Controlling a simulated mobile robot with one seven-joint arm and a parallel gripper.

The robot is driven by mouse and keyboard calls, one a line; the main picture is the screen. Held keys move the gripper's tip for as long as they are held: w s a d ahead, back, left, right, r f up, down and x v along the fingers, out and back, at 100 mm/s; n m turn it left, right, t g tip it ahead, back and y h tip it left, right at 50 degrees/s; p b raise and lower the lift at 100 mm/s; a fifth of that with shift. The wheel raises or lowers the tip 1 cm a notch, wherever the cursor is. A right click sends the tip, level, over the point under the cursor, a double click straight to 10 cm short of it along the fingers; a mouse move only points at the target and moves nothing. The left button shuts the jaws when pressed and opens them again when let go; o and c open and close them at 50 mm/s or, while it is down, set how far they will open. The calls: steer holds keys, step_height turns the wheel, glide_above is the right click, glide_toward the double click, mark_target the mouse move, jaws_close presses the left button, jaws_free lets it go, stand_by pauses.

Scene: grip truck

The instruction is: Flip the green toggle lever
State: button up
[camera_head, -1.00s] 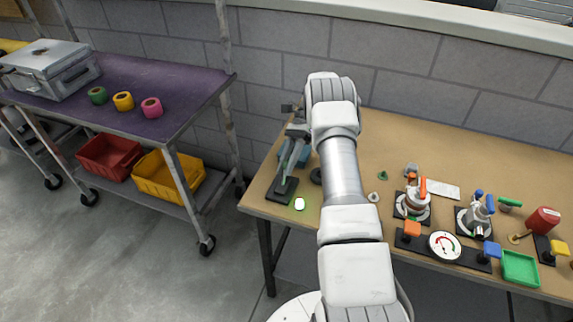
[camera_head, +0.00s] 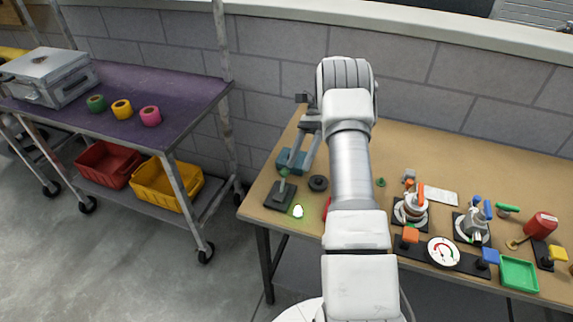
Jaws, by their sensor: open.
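The green toggle lever (camera_head: 283,182) stands on a dark square base plate (camera_head: 277,197) at the near left corner of the wooden workbench. The lever is small and partly overlapped by my gripper. My gripper (camera_head: 297,168) is open and empty, pointing down just behind and to the right of the lever. Whether a finger touches the lever I cannot tell. A lamp (camera_head: 298,211) glows white with a green halo right of the base plate.
A teal box (camera_head: 291,160) and a black ring (camera_head: 318,183) lie close to my gripper. My arm hides the middle of the bench (camera_head: 262,213). Valves, a gauge (camera_head: 443,251) and a green tray (camera_head: 518,273) fill the right side. A purple-topped cart (camera_head: 185,100) stands left.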

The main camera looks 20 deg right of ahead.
steer(key=s+d+r, duration=0.4)
steer(key=s+d, duration=0.1)
steer(key=shift+r, duration=0.2)
steer(key=shift+s, duration=0.1)
steer(key=s+a+r+n+t+h+p, duration=0.1)
steer(key=s+a+r+n+t+h, duration=0.2)
steer(key=a+r, duration=0.35)
steer(key=s+a+r+n+t+h, duration=0.1)
steer(key=a+r+n+t+h, duration=0.15)
steer(key=a+r+n, duration=0.4)
steer(key=s+a+r+n+t+h, duration=0.1)
steer(key=s+a+r+n+t, duration=0.1)
steer(key=s, duration=0.4)
steer(key=s+a+r+n+t+h+p, duration=0.1)
steer(key=s+a+r+n+t+h, duration=0.1)
steer(key=s+a+n+t, duration=0.3)
steer(key=shift+s+a+r, duration=0.4)
steer(key=shift+s+r, duration=0.15)
steer(key=shift+r, duration=0.05)
steer(key=shift+t+h, duration=0.25)
steer(key=shift+c, duration=0.2)
